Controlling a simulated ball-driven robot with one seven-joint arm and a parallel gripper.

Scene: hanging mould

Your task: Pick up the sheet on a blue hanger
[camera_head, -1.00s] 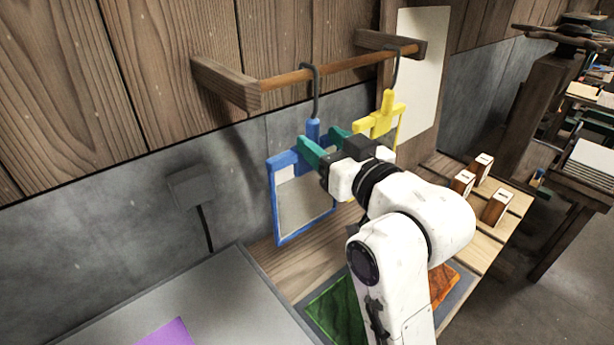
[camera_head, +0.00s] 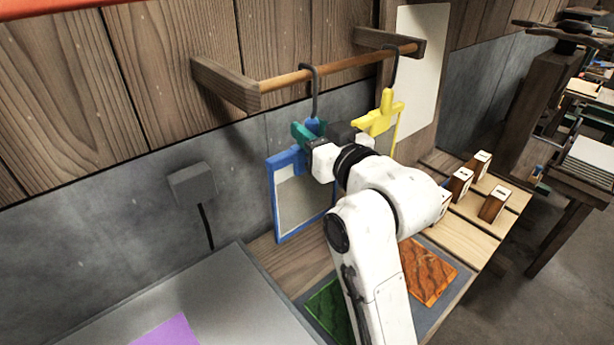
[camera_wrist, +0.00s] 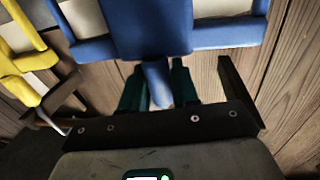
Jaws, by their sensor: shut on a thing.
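The blue hanger (camera_head: 284,160) is a blue frame holding a pale grey sheet (camera_head: 304,202). It hangs by a dark hook (camera_head: 316,90) from the wooden rail (camera_head: 330,66). My gripper (camera_head: 309,130), with teal fingers, is at the hanger's top, just below the hook. In the wrist view my gripper (camera_wrist: 157,88) has its fingers on both sides of the narrow blue neck of the blue hanger (camera_wrist: 150,28), shut on it. My gripper and wrist partly hide the hanger's top right in the head view.
A yellow hanger (camera_head: 380,115) hangs close on the right on the same rail. Below are a green patch (camera_head: 330,310) and an orange patch (camera_head: 427,272) on a grey mat. Several wooden blocks (camera_head: 494,204) stand at right. A grey wall box (camera_head: 193,184) is at left.

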